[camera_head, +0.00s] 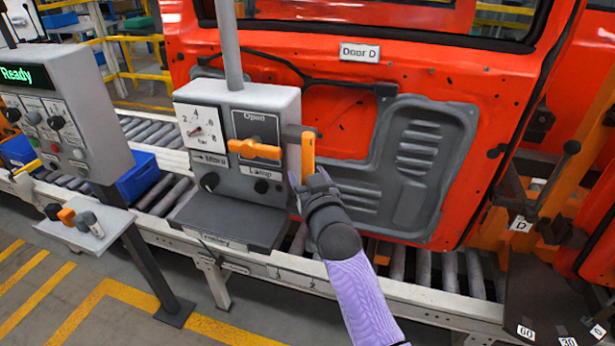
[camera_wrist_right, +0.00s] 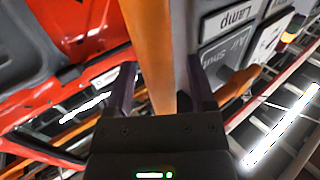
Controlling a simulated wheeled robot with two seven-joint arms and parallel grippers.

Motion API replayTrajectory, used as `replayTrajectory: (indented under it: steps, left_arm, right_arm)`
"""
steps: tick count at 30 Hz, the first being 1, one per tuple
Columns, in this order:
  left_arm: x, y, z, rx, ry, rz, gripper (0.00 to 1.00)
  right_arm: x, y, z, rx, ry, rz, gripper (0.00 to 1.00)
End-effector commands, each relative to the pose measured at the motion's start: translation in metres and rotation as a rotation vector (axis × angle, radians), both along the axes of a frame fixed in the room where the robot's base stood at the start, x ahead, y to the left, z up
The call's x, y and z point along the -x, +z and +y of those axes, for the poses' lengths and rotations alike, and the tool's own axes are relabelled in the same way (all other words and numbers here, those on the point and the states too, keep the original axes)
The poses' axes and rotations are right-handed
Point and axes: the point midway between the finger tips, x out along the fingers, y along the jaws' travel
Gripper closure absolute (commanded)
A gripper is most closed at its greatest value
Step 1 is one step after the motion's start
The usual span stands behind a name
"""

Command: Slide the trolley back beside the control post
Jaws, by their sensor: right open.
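The trolley is likely the grey box (camera_head: 220,180) with a dial, an orange lever (camera_head: 255,150) and a grey shelf, standing at the roller line. An upright orange handle (camera_head: 308,155) is on its right side. The control post (camera_head: 62,110) with a green "Ready" screen stands to its left, with a gap between them. My right gripper (camera_head: 309,180) is at the lower part of the handle. In the right wrist view, the orange handle (camera_wrist_right: 152,55) passes between the two fingers of my open right gripper (camera_wrist_right: 160,88); contact cannot be told. My left gripper is not in view.
A red door (camera_head: 440,90) labelled "Door D" stands behind the trolley. A blue bin (camera_head: 138,178) sits in the gap beside the control post. A small shelf (camera_head: 85,228) with knobs stands in front. An orange fixture (camera_head: 560,190) is at the right.

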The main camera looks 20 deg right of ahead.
Motion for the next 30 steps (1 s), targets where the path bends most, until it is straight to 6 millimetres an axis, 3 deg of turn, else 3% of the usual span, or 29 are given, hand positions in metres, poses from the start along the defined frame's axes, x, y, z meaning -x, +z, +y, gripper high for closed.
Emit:
replayTrajectory:
  steps: [3, 12, 13, 30]
  left_arm:
    - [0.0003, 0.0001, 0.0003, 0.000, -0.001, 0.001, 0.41]
    - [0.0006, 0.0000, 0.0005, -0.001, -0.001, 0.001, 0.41]
    - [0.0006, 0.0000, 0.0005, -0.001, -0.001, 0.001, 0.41]
    - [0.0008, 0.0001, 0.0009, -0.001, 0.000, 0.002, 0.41]
  right_arm:
    - [0.0002, -0.0001, 0.0000, 0.000, 0.000, 0.000, 0.33]
    - [0.0005, -0.0002, 0.0000, 0.000, 0.000, 0.001, 0.97]
    - [0.0005, -0.0002, 0.0000, 0.000, 0.000, 0.001, 1.00]
    - [0.0005, -0.0003, 0.0000, 0.000, 0.000, 0.001, 1.00]
